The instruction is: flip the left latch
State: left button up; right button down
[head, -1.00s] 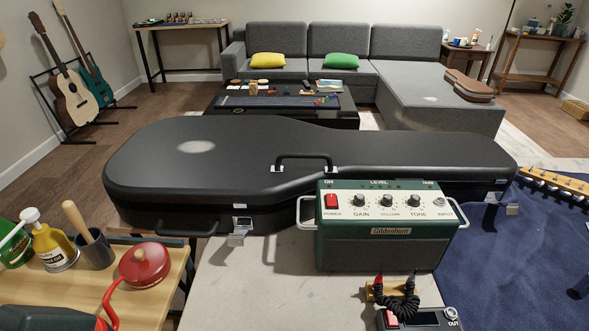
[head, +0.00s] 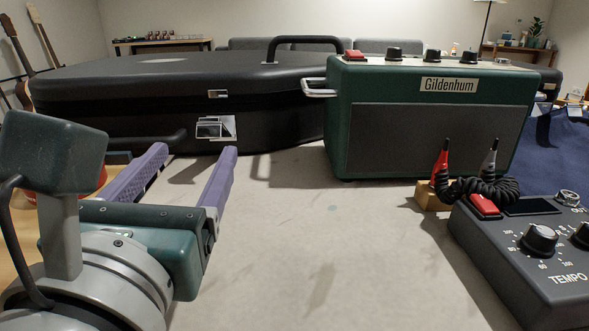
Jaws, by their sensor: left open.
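The black guitar case (head: 110,120) lies closed on the pale worktop (head: 290,240). Its left latch (head: 215,128) is a silver metal piece on the front of the lower half, with its flap hanging outward and down. A small silver catch (head: 218,94) sits above it on the lid, apart from the flap. My left gripper (head: 195,152) is open and empty, its two purple fingers pointing toward the case front. The fingertips are just short of the latch and below it, the right finger nearly in line with it. My right gripper is not in view.
A green amplifier (head: 430,120) with a metal side handle stands right of the latch. A black case handle (head: 160,142) sticks out on the left. A tempo pedal (head: 530,245) and coiled cable (head: 478,190) on a wooden block are at right. The worktop's middle is clear.

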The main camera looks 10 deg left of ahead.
aim_at(209, 137)
pick_arm(q)
jog(key=shift+a+f+n+y, duration=0.3)
jog(key=shift+f+n, duration=0.2)
jog(key=shift+f, duration=0.25)
jog(key=shift+w+a, duration=0.1)
jog(key=shift+w, duration=0.15)
jog(key=x, duration=0.9)
jog(key=shift+w+a+f, duration=0.1)
jog(key=shift+w, duration=0.05)
grip_shut()
dwell(0.3)
